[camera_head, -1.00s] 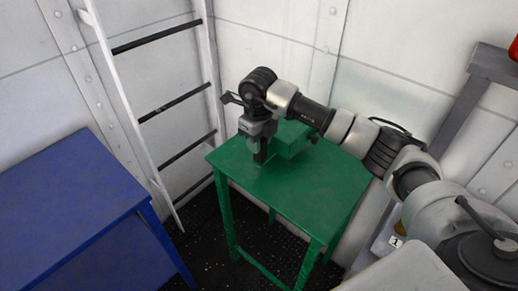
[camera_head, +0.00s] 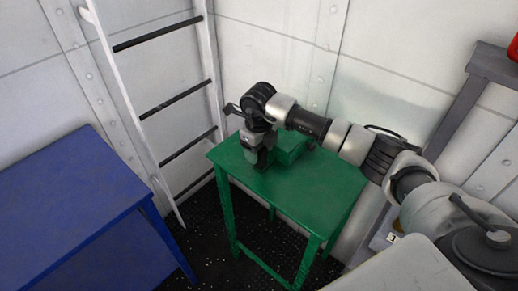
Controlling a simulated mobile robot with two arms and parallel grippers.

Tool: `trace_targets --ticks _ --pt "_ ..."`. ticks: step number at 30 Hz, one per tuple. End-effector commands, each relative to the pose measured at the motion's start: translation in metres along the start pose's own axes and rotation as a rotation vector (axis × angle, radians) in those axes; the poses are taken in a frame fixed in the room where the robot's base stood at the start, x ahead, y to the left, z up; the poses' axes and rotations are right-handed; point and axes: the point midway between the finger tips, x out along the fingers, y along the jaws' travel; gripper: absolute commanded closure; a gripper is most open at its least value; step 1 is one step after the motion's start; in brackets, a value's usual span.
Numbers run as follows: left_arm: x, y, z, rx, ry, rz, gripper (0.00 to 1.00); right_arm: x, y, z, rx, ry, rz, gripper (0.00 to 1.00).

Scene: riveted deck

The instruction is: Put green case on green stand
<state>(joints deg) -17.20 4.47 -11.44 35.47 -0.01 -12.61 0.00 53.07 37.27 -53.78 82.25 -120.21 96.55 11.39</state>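The green case (camera_head: 290,149) is a small box at the back of the green stand (camera_head: 313,192), a table-like stand with a flat top and legs. It appears to sit on or just over the top; green on green makes the contact hard to see. My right gripper (camera_head: 263,163) points down at the case's left side and hides part of it. Its fingers are dark and small, but the case has moved together with it, so it looks shut on the case. My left gripper is not in view.
A blue table (camera_head: 70,205) stands at the left, its top bare where seen. A white ladder (camera_head: 160,100) leans at the wall behind. A grey frame (camera_head: 470,95) is at the right. The front of the green top is clear.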

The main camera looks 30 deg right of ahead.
Motion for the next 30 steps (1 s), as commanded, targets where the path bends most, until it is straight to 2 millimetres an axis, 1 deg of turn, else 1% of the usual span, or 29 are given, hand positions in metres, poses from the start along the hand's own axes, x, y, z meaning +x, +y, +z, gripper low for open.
trace_targets --ticks 4,6,8,11,18,21,25,30 --pt "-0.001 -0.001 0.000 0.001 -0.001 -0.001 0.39 -0.001 0.000 0.000 0.000 0.000 0.000 0.43" --pt "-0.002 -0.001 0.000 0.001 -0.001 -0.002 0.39 -0.004 0.000 0.000 0.000 -0.001 0.000 0.43" --pt "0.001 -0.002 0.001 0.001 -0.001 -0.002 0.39 -0.008 -0.001 0.001 0.000 -0.003 -0.001 0.43" --pt "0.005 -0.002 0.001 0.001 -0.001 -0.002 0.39 -0.024 -0.001 0.001 -0.001 -0.005 -0.003 0.43" --pt "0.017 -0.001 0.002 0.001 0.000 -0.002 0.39 -0.076 -0.001 0.001 0.000 -0.006 -0.002 0.43" --pt "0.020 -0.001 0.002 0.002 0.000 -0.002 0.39 -0.095 -0.001 0.001 0.000 -0.005 -0.001 0.43" --pt "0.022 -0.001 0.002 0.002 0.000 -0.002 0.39 -0.112 0.000 0.001 0.000 -0.003 0.000 0.43" --pt "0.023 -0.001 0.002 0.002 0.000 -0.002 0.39 -0.122 0.000 0.000 0.000 -0.001 0.000 0.43"
